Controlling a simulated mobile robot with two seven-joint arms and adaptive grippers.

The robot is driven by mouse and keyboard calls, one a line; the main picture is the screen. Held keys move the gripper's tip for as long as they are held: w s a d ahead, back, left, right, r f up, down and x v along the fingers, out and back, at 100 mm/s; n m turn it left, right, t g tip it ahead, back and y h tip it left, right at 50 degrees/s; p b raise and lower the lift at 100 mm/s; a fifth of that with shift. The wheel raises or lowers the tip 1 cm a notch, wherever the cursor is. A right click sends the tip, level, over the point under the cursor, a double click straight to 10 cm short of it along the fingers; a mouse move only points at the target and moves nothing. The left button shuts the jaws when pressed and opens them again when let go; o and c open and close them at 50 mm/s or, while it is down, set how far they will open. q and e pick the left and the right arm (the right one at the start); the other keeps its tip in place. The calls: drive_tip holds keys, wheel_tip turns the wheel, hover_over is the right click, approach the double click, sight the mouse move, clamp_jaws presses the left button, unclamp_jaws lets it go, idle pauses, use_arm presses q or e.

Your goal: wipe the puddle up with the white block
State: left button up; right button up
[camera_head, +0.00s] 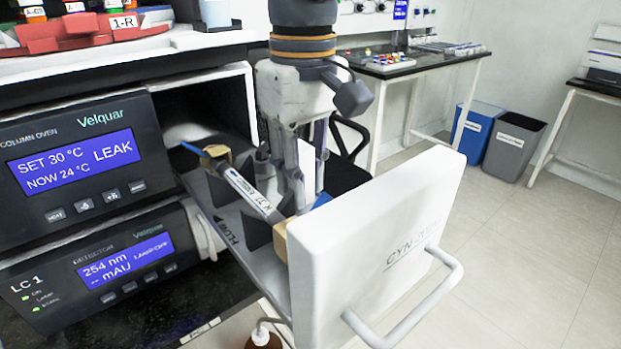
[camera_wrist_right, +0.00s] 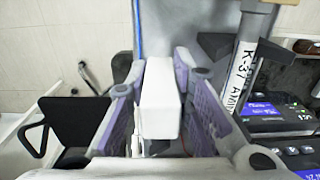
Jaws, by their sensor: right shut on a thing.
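My right gripper (camera_head: 305,200) reaches down into the pulled-out oven drawer (camera_head: 232,238), behind its white front. In the right wrist view the two purple-padded fingers (camera_wrist_right: 160,105) are shut on the white block (camera_wrist_right: 160,98), one on each side. In the head view the block (camera_head: 307,165) is mostly hidden by the fingers. A small blue patch (camera_head: 322,200) shows by the fingertips; I cannot tell whether it is the puddle. No other puddle is clear. My left gripper is not in view.
A labelled column (camera_head: 250,193) lies across dark holders in the drawer, left of the gripper. The white drawer front (camera_head: 372,230) with its handle (camera_head: 410,310) stands close on the right. The column oven (camera_head: 75,160) reads LEAK. Bins (camera_head: 515,145) stand far right.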

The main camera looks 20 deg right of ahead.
wheel_tip(320, 180, up, 9)
drive_tip(key=shift+p, duration=0.35)
idle(0.3)
